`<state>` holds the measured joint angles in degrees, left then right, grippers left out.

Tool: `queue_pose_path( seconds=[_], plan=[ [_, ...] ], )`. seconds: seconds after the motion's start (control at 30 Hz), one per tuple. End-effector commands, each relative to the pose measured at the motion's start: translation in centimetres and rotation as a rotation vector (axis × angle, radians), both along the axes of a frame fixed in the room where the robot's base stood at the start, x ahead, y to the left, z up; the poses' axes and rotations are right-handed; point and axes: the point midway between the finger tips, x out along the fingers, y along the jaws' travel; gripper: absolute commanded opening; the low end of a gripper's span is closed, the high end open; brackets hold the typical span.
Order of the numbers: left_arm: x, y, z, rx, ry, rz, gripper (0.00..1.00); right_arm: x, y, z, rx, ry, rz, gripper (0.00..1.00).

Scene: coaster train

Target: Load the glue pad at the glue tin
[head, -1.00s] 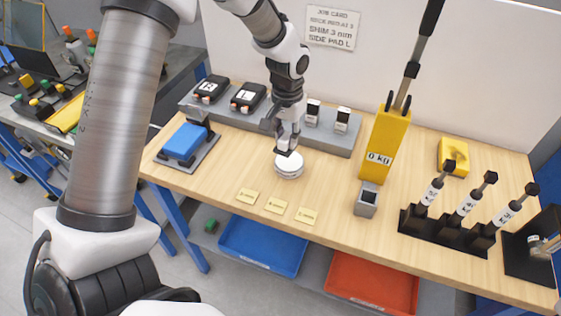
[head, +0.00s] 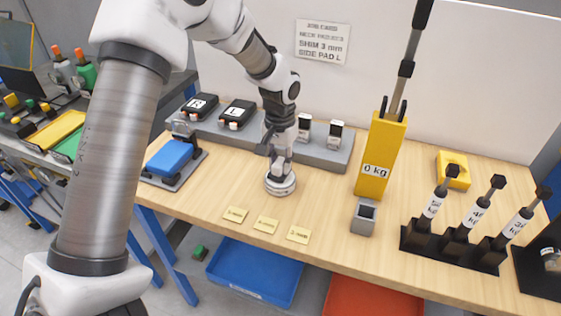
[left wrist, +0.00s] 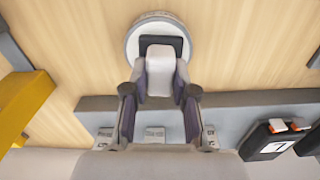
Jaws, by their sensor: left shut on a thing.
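The glue tin (head: 281,187) is a round, pale, low tin on the wooden bench, near the middle of the head view. It also shows at the top of the left wrist view (left wrist: 134,42). My left gripper (head: 279,164) points down directly over the tin. It is shut on a white block with a dark end, which I take for the glue pad (left wrist: 160,72). The dark end overlaps the tin's top in the left wrist view; I cannot tell whether it touches the glue. The gripper hides part of the tin's top. My right gripper is not in view.
A grey rack (head: 325,157) behind the tin holds black blocks marked R and L and small white-faced blocks. A blue block (head: 169,157) stands left, a yellow 0 kg holder (head: 378,165) right. Several yellow cards (head: 266,225) lie in front. Black-handled tools stand far right.

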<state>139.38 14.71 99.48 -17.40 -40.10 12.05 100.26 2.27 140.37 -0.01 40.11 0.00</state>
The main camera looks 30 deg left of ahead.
Motion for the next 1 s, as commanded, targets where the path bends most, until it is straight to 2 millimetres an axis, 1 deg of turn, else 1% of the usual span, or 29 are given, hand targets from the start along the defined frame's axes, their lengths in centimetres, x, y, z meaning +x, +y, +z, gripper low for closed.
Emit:
queue_pose_path(
  seconds=[0.5,1.0],
  plan=[
    [0.00,-0.01,0.09,0.000,0.000,0.000,0.00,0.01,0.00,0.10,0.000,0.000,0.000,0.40],
    [0.00,-0.01,-0.49,0.000,0.000,0.000,0.00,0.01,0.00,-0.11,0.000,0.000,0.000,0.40]
  ],
)
